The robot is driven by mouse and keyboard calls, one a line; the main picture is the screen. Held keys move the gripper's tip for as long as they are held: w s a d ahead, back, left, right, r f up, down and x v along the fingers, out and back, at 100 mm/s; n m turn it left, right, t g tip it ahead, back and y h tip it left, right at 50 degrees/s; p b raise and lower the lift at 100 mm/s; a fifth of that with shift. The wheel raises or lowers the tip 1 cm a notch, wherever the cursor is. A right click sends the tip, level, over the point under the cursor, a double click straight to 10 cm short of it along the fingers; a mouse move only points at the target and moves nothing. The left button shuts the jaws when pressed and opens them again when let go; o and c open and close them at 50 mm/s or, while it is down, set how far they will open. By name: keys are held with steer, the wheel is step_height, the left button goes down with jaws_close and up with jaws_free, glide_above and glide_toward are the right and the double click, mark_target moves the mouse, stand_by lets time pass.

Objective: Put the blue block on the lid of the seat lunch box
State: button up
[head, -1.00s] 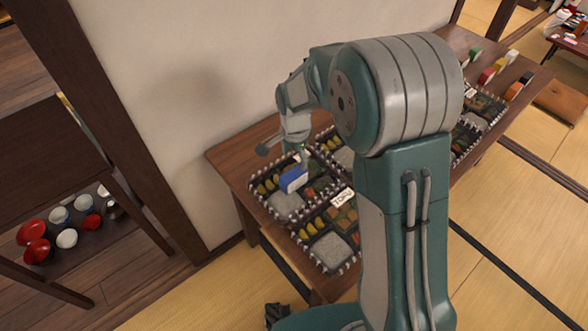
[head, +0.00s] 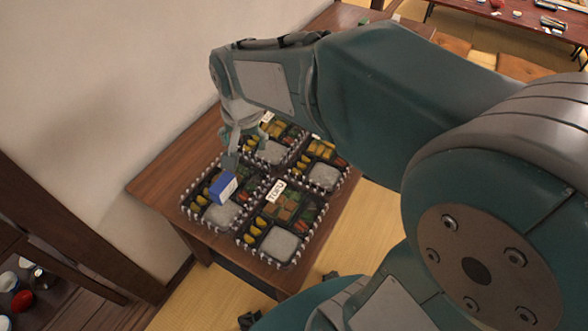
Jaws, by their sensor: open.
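The blue block (head: 221,188), with a pale face on its right side, sits on the front-left lunch box (head: 189,209), toward its middle. That box has a clear lid over yellow pieces and a grey-white patch of rice. My gripper (head: 231,161) is open just above and behind the block. I cannot tell whether a fingertip touches it. The front-right lunch box (head: 272,262) bears a white TOFU card (head: 276,190). I cannot tell from the pictures which box is the seat one.
Two more lunch boxes, back-left (head: 272,153) and back-right (head: 325,177), stand close behind on the wooden table (head: 152,184). A small card (head: 267,117) stands at the back-left box. The wall runs along the table's left side. A shelf with bowls (head: 22,301) is lower left.

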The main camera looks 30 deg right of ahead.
steer(key=s+d+r+n+t, duration=0.1)
steer(key=s+d+r+n, duration=0.1)
steer(key=s, duration=0.5)
steer(key=s+d+r+n+t, duration=0.2)
steer(key=s+n, duration=0.2)
steer(key=s, duration=0.3)
